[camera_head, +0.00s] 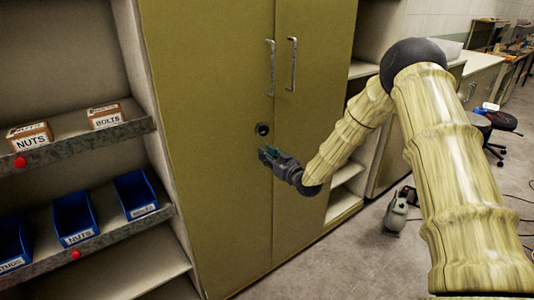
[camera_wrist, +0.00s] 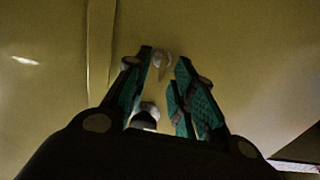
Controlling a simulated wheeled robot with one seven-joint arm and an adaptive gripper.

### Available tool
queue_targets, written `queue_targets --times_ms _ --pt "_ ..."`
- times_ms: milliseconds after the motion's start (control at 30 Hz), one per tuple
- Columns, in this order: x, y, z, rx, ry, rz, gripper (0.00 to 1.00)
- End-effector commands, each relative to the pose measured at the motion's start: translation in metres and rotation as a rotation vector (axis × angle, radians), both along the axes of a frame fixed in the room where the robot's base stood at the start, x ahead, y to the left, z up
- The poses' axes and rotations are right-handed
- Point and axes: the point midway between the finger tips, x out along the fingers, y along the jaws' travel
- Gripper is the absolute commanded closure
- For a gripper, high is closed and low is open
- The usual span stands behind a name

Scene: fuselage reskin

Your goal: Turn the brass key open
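An olive two-door cabinet (camera_head: 215,160) fills the middle of the head view. A dark round lock (camera_head: 262,129) sits on its left door near the seam. My gripper (camera_head: 266,152) is just below the lock, close to the doors. In the wrist view my gripper (camera_wrist: 166,58) has its teal-padded fingers apart, with a gap between the tips. A small pale piece (camera_wrist: 161,60) shows between the fingertips, and a rounded pale-and-dark piece (camera_wrist: 147,114) lies lower between the fingers. I cannot tell whether either is the brass key. No key can be made out in the head view.
Two upright door handles (camera_head: 292,64) stand out above the lock. An open shelf unit (camera_head: 85,130) with blue bins (camera_head: 74,217) and labelled boxes (camera_head: 30,137) is at the left. A grey object (camera_head: 396,215) stands on the floor at the right, near dark stools (camera_head: 500,122).

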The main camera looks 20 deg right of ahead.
Motion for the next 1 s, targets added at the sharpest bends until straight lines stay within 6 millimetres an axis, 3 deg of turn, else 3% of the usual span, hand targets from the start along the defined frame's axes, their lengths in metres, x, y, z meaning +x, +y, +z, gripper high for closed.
queue_targets --times_ms 367,533,1000 --pt "0.0049 0.0017 0.0000 0.000 0.000 0.000 0.75" --pt "0.0047 0.0016 0.0000 0.000 0.000 0.000 1.00" --pt "0.0046 0.0023 -0.0018 -0.040 -0.015 0.000 1.00"
